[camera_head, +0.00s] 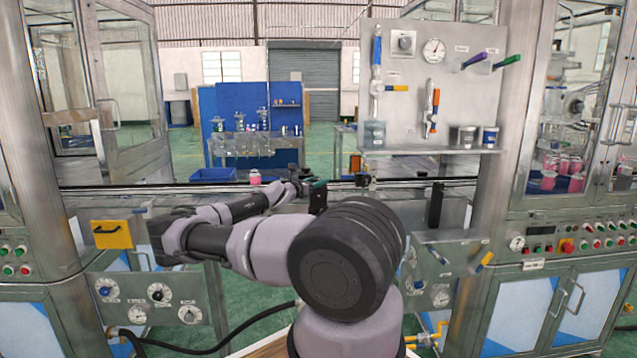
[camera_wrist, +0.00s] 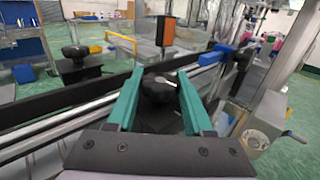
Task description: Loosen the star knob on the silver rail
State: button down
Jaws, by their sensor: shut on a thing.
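The black star knob (camera_wrist: 158,90) sits between the two teal fingers of my gripper (camera_wrist: 160,76) in the wrist view. The fingers close on it from left and right, and a light streak shows on its top. The silver rail (camera_wrist: 50,130) runs diagonally beside a black conveyor edge, passing below and behind the fingers. In the head view my gripper (camera_head: 318,186) is small and far off at the rail line, partly hidden by my own arm. The knob cannot be made out there.
Another dark knob (camera_wrist: 75,53) stands on a black bracket to the left. An orange-faced black device (camera_wrist: 166,32) stands beyond the gripper, and a blue part (camera_wrist: 211,56) lies to the right. A grey box with a crank (camera_wrist: 268,125) is at near right. A pink can (camera_head: 255,178) stands left of my gripper.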

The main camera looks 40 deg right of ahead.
jog(key=n+t+y, duration=0.1)
jog(key=t, duration=0.1)
jog(key=n+t+y, duration=0.1)
jog(key=n+t, duration=0.1)
jog(key=t, duration=0.1)
jog(key=shift+s+d+n, duration=0.1)
jog(key=shift+s+n, duration=0.05)
jog(key=shift+n, duration=0.15)
jog(key=n+t+y, duration=0.4)
jog(key=t+y, duration=0.1)
jog(key=shift+r, duration=0.1)
jog(key=n+t+y, duration=0.1)
jog(key=n+y, duration=0.1)
jog(key=n+t+y, duration=0.1)
jog(key=n+y, duration=0.1)
jog(key=y, duration=0.1)
jog(key=shift+t, duration=0.3)
jog(key=shift+w+n+t+y, duration=0.1)
jog(key=shift+n+t+y, duration=0.1)
jog(key=shift+n+y, duration=1)
jog(key=shift+w+n+t+y, duration=0.15)
jog(key=shift+n+y, duration=0.45)
jog(key=shift+y, duration=1.1)
jog(key=shift+a, duration=0.2)
jog(key=shift+c, duration=1.4)
grip_release()
